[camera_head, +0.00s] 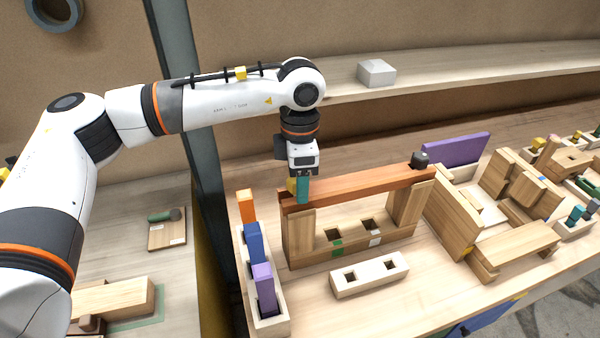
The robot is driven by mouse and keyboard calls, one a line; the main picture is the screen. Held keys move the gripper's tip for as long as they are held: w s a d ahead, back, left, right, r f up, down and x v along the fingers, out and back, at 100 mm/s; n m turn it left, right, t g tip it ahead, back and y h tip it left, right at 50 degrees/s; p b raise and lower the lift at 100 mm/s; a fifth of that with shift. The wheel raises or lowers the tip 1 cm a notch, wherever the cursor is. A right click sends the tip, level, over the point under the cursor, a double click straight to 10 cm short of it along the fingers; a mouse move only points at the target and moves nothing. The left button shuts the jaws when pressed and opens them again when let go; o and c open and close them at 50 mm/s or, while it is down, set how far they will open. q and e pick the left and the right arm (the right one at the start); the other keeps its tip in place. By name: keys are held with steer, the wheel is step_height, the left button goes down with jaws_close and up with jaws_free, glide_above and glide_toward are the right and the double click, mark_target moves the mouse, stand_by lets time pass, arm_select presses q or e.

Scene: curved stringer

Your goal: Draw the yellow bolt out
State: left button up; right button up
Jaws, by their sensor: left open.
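The yellow bolt (291,186) shows as a small yellow piece at the left end of the orange-brown beam (360,183), mostly hidden behind a teal piece (303,190). I cannot tell whether the teal piece is part of my gripper or a separate block. The beam lies across two wooden uprights. My left gripper (302,178) points down over the beam's left end, right beside the yellow bolt, with its jaws open. Contact with the bolt cannot be made out. A dark grey knob (420,160) stands on the beam's right end. My right gripper is not in view.
A rack (268,326) with orange, blue and purple blocks stands left of the frame. A pale block with two square holes (370,276) lies in front. Wooden parts and a purple board (455,150) stand to the right. A shelf with a grey box (376,73) runs behind.

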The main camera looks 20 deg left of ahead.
arm_select(q)
steer(key=c, duration=1.2)
steer(key=shift+w+f+n+b, duration=0.1)
steer(key=shift+n+b, duration=0.6)
steer(key=shift+n, duration=0.8)
steer(key=shift+r+n, duration=0.2)
steer(key=shift+n, duration=0.1)
steer(key=shift+f+n+b, duration=0.15)
steer(key=shift+n+b, duration=0.35)
steer(key=shift+b, duration=0.05)
steer(key=shift+a+n, duration=0.1)
steer(key=shift+n, duration=0.4)
steer(key=shift+w+r+n, duration=0.1)
steer(key=shift+r+n, duration=0.1)
steer(key=shift+n, duration=0.2)
